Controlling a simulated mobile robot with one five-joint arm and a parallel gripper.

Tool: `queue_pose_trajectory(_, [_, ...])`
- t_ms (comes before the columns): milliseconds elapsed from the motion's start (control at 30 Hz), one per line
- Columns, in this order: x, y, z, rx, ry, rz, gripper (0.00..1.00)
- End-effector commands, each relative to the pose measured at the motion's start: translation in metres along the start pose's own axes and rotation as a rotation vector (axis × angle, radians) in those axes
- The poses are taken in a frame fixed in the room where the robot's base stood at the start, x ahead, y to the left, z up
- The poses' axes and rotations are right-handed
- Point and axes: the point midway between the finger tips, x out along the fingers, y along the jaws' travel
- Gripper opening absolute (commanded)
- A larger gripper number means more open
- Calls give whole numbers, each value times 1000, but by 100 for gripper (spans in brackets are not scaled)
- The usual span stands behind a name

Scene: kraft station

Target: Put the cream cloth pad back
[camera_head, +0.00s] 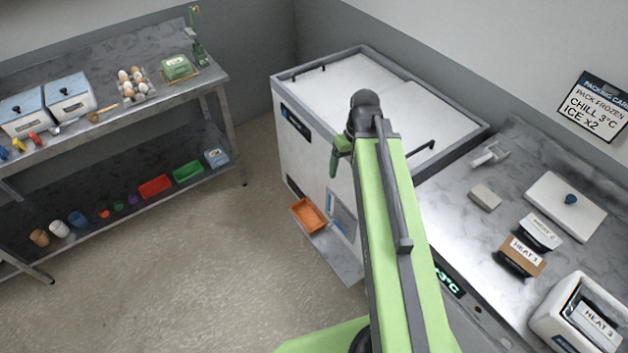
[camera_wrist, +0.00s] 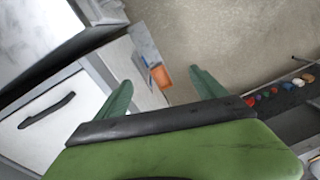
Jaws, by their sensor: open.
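A small cream-grey pad (camera_head: 485,196), which looks like the cloth pad, lies flat on the marble counter at right in the head view. It is behind the labelled HEAT items and left of a white lid with a blue knob. It does not show in the wrist view. My gripper (camera_head: 340,158) is in front of the white chest freezer, well to the left of the pad. In the wrist view my gripper (camera_wrist: 163,88) has its two green fingers spread apart with nothing between them but the floor and ledge beyond.
The white chest freezer (camera_head: 300,145) stands between my gripper and the wall. An orange tray (camera_head: 309,214) rests on a low ledge at its front. A grey shelf table (camera_head: 160,95) with eggs and boxes stands at left. The floor between is clear.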

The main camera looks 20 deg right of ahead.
Motion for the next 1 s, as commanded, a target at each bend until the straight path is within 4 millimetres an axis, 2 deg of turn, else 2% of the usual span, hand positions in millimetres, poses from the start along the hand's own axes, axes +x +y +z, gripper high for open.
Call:
queue_pose_trajectory(33, [4, -44, 1, 3, -15, 18, 81])
queue_pose_trajectory(100, [8, -86, 2, 30, -28, 45, 81])
queue_pose_trajectory(200, [11, -125, 6, 58, -35, 72, 81])
queue_pose_trajectory(233, [12, -132, 6, 64, -35, 77, 81])
queue_pose_trajectory(567, [12, -135, 8, 82, -36, 87, 81])
queue_pose_trajectory(667, [25, -134, 8, 82, -35, 87, 81])
queue_pose_trajectory(833, [68, -130, 10, 81, -35, 86, 81])
queue_pose_trajectory(1000, [62, -130, 10, 81, -35, 86, 81])
